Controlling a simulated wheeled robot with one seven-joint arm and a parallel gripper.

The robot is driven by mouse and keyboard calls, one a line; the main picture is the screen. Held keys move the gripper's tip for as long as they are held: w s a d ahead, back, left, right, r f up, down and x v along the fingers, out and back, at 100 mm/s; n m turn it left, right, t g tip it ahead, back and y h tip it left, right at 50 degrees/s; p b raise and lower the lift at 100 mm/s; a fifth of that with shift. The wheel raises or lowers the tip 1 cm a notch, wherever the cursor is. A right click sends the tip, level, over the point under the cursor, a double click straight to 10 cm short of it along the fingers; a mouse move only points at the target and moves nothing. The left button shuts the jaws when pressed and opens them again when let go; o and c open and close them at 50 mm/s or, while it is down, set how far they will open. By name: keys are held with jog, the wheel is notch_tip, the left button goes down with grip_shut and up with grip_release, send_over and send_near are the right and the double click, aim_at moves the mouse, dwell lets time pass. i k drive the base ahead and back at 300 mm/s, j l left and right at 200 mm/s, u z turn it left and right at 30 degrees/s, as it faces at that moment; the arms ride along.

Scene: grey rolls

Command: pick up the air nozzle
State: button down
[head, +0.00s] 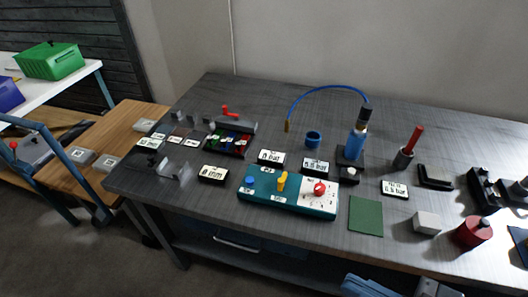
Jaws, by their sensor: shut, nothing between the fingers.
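A thin blue hose (322,88) arcs over the grey table in the head view. Its left end carries a small brass-coloured tip (287,126), which looks like the air nozzle. Its right end reaches the dark top of an upright blue cylinder (356,143) standing on a black base. I cannot tell whether the tip touches the table or hangs just above it. A short blue ring-shaped holder (313,138) stands right of the tip, apart from it. My gripper is not in view.
A teal panel (265,200) with blue, yellow and red knobs lies in front, among white label cards (271,158). A red-handled tool (411,143) stands in a grey cup to the right. A green mat (366,215) and a red weight (473,233) lie nearer the front edge. The table behind the hose is clear.

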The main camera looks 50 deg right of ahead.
aim_at(366, 109)
jog(key=z, duration=1.25)
